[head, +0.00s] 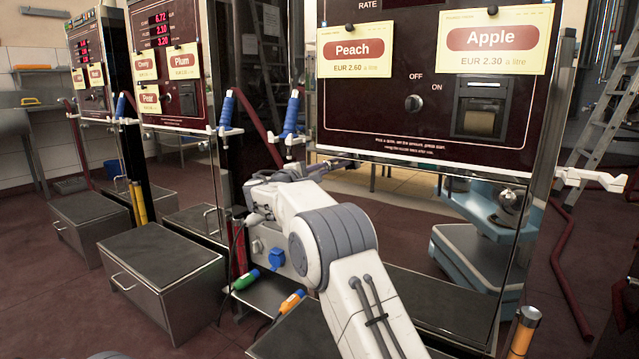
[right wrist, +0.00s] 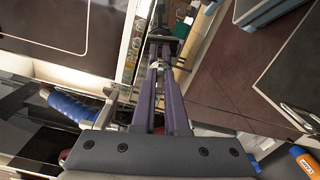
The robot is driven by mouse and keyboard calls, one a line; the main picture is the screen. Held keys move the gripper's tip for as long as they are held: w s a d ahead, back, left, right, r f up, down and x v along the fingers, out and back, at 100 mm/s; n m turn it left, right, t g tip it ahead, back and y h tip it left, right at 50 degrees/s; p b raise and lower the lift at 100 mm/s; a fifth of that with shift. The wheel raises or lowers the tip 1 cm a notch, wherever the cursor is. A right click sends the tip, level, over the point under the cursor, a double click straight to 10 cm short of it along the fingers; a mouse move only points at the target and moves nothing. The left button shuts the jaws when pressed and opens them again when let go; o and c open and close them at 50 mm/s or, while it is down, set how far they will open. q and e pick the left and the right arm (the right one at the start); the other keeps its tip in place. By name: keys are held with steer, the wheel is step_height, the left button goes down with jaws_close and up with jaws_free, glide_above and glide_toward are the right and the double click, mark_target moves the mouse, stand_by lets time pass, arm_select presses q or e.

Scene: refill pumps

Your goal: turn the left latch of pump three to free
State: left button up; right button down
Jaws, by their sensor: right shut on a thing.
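Pump three (head: 430,110), the nearest pump, carries the Peach and Apple cards. My right gripper (head: 322,168) is at the lower left edge of its front panel, with my white arm reaching up from below. In the right wrist view my right gripper (right wrist: 160,66) has its two long purple-grey fingers closed together on a small part, the left latch (right wrist: 158,63), at the panel's edge. The fingers hide most of the latch, so I cannot tell its turn position. My left gripper is not in view.
Blue-handled nozzles (head: 291,115) hang just left of the panel; one also shows in the right wrist view (right wrist: 72,107). Dark-topped metal boxes (head: 160,275) stand on the floor at left. A white bracket (head: 590,178) sticks out at the panel's right side.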

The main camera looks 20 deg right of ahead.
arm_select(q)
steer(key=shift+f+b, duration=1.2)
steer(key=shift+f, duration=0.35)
arm_select(e)
steer(key=shift+f+m, duration=0.15)
steer(key=shift+m, duration=1.15)
steer(key=c, duration=0.9)
jaws_free()
steer(key=shift+c, duration=0.2)
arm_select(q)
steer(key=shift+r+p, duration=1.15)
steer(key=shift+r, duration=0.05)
arm_select(e)
steer(key=v, duration=1)
steer(key=shift+s, duration=0.2)
steer(key=shift+a, duration=0.15)
